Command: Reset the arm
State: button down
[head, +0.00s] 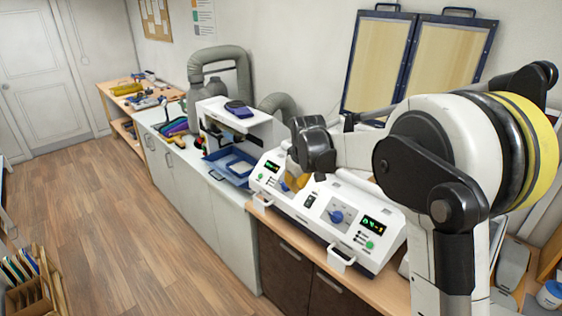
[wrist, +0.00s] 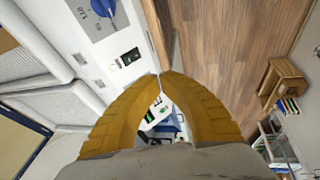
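My arm reaches in from the right in the head view, over the white forming machine (head: 330,215). The yellow fingers of my gripper (head: 295,182) show only partly there, in front of the machine and below my dark wrist. In the wrist view, the two yellow fingers of my gripper (wrist: 160,76) arch together and their tips meet. Nothing is visible between them; I see the background through the gap. The machine's white panel with a blue knob (wrist: 102,8) is at the upper left of that view.
The machine stands on a wooden counter (head: 262,215) with dark cabinets below. A blue tray (head: 228,168) lies to its left. Two framed panels (head: 415,60) stand behind it. The wooden floor (head: 130,225) is clear, with a rack of boards (head: 28,280) at lower left.

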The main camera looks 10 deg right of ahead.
jog(key=s+d+f+m+t+b, duration=0.1)
jog(key=s+m+b, duration=0.1)
jog(key=s+b, duration=0.55)
jog(key=s+d+f+m+b, duration=0.1)
jog(key=s+b, duration=0.3)
jog(key=s, duration=0.6)
jog(key=s+d+f+m+t+b, duration=0.1)
jog(key=s+f+m+b, duration=0.2)
jog(key=s+f+b, duration=0.8)
jog(key=s+f, duration=0.4)
jog(key=s, duration=0.3)
jog(key=shift+s+d+f+m+t, duration=0.2)
jog(key=shift+s+m+t, duration=0.1)
jog(key=shift+t, duration=0.1)
